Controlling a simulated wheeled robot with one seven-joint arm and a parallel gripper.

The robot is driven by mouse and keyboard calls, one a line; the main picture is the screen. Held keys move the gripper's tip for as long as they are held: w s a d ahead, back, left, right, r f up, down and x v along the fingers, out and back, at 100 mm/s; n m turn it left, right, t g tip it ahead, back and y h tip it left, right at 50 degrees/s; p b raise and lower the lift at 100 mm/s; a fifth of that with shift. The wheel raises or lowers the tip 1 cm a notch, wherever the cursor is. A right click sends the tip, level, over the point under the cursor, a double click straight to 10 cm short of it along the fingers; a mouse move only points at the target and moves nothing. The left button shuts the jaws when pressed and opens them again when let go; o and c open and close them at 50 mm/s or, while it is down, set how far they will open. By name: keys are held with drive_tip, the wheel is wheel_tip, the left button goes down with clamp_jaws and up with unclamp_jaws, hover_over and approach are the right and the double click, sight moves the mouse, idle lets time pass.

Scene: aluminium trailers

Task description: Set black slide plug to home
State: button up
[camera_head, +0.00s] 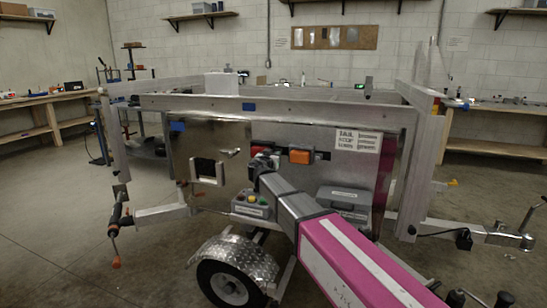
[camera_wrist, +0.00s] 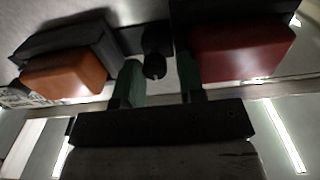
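The black slide plug (camera_wrist: 155,52) shows in the wrist view as a dark round knob on a dark rail. It sits between an orange block (camera_wrist: 65,75) and a red block (camera_wrist: 240,50). My gripper (camera_wrist: 158,72) is open, with one green finger to each side of the plug and visible gaps. I cannot tell how far the fingertips reach past it. In the head view my gripper (camera_head: 260,163) is at the panel's rail, left of the orange block (camera_head: 300,156), and hides the plug there.
The trailer frame (camera_head: 300,111) runs above. A wheel (camera_head: 230,284) stands below.

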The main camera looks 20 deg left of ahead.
drive_tip(key=s, duration=1)
drive_tip(key=shift+s+a, duration=0.35)
drive_tip(key=shift+a, duration=0.05)
